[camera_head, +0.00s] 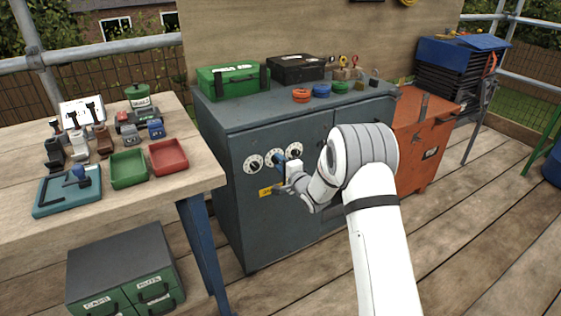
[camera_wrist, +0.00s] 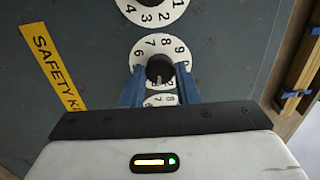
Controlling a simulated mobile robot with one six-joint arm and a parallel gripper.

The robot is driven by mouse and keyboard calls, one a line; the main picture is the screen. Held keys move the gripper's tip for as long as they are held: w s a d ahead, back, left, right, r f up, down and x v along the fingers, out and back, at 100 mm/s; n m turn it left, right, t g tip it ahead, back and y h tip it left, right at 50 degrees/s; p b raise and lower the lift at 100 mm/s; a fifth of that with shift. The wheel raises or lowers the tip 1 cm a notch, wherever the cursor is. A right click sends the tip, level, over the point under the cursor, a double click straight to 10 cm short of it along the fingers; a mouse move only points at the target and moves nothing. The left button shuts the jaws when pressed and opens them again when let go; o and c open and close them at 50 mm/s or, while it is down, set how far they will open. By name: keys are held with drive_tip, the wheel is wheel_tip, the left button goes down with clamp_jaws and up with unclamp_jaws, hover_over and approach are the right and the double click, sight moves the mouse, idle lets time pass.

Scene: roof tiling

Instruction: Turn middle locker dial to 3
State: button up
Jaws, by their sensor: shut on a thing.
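The grey-blue locker (camera_head: 260,215) carries a row of white numbered dials on its front. The middle dial (camera_head: 269,156) is partly covered by my gripper (camera_head: 279,158). In the wrist view, my gripper (camera_wrist: 160,80) has its blue fingers on either side of the middle dial's black knob (camera_wrist: 159,66), shut on it. The white ring of the middle dial (camera_wrist: 149,45) shows 6, 7, 8 and 9. Its lower numbers are hidden. I cannot read which number the knob points to. A neighbouring dial (camera_wrist: 178,14) is at the top, and part of another (camera_wrist: 161,100) shows between the fingers.
A yellow safety label (camera_wrist: 52,65) is beside the dials. Green (camera_head: 228,82) and black (camera_head: 297,68) cases and coloured rolls stand on the locker. An orange chest (camera_head: 420,140) is to its right. A wooden workbench (camera_head: 190,170) with trays is at left.

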drive_tip(key=shift+d+m, duration=0.1)
drive_tip(key=shift+m, duration=0.6)
drive_tip(key=o, duration=1)
drive_tip(key=p+v, duration=0.1)
drive_tip(key=v, duration=0.6)
drive_tip(key=shift+s+d+p, duration=0.2)
drive_tip(key=shift+s+p, duration=0.05)
drive_tip(key=shift+p, duration=0.1)
